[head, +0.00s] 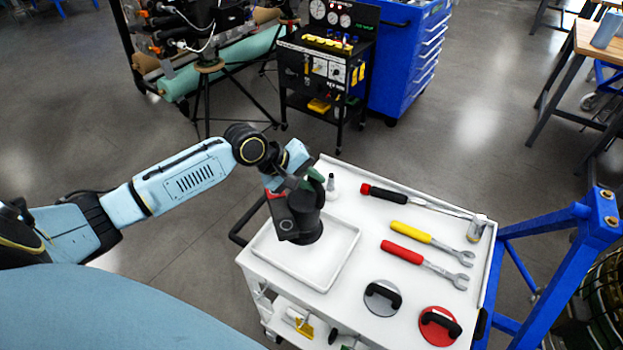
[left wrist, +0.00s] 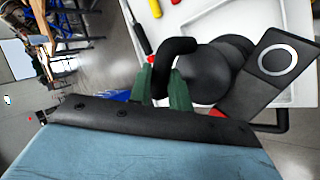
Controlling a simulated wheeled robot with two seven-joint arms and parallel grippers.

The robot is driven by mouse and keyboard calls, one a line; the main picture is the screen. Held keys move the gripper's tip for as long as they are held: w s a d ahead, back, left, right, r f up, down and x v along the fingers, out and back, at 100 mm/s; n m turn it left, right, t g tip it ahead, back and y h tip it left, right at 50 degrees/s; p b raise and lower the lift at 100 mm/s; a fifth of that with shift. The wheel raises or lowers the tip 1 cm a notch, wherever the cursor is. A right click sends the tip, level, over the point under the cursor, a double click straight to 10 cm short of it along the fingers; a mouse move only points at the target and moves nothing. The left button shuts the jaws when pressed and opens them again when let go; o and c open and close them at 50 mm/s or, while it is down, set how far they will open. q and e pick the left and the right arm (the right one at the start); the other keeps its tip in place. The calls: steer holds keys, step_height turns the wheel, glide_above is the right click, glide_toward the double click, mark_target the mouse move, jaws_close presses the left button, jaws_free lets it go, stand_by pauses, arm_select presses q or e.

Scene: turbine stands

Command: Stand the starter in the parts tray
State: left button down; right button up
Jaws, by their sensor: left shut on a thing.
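The starter (head: 305,226) is a dark grey and black cylinder with a box on its side and a curved black handle on top. My left gripper (head: 312,184) is shut on the starter's handle, from above. In the left wrist view the green fingers (left wrist: 163,85) close around the handle, and the starter (left wrist: 228,65) shows to the right. The tray's floor under the starter is hidden. My right gripper is not in view.
The tray is on a white cart. Two round handled discs (head: 382,298) (head: 439,326) are nearer. A blue frame (head: 548,222) is at the right. The tray's front is clear.

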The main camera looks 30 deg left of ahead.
mark_target(314, 195)
arm_select(q)
steer(key=shift+f+b, duration=0.5)
steer(key=shift+b, duration=0.2)
step_height(314, 195, down, 4)
steer(key=b, duration=0.4)
steer(key=shift+w+b, duration=0.1)
steer(key=shift+b, duration=0.3)
steer(key=shift+f, duration=1.3)
steer(key=c, duration=1.2)
jaws_free()
steer(key=shift+o, duration=0.7)
steer(key=shift+f, duration=0.35)
steer(key=shift+r, duration=0.1)
